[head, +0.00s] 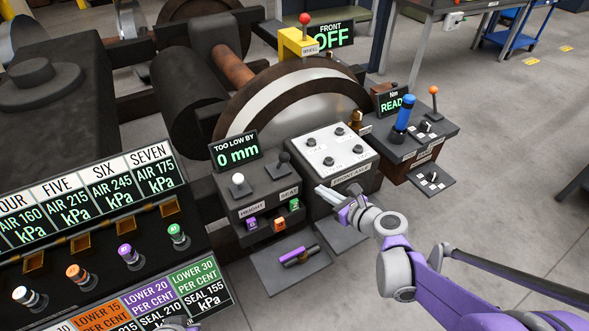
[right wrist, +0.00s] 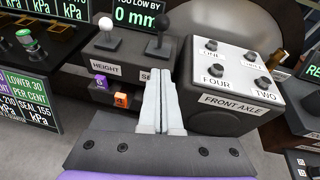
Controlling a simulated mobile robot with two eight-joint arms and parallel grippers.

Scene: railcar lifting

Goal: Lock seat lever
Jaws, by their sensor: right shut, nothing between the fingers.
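The seat lever (head: 283,160) has a black knob and stands on the right of a dark box, above a SEAT label (head: 289,193). In the right wrist view the seat lever (right wrist: 161,24) stands upright beyond my fingertips. The height lever (head: 238,181) with a white knob stands to its left. My right gripper (head: 322,192) is shut and empty, in front of the box and to the right of and below the seat lever, apart from it. In the right wrist view its pale fingers (right wrist: 160,80) are together and partly cover the SEAT label.
A display (head: 236,153) reads TOO LOW BY 0 mm. The FRONT AXLE box (head: 350,178) with several black knobs stands right of the lever box. Colored blocks sit on the box front. A tray (head: 270,277) below holds a purple-and-black piece (head: 300,256).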

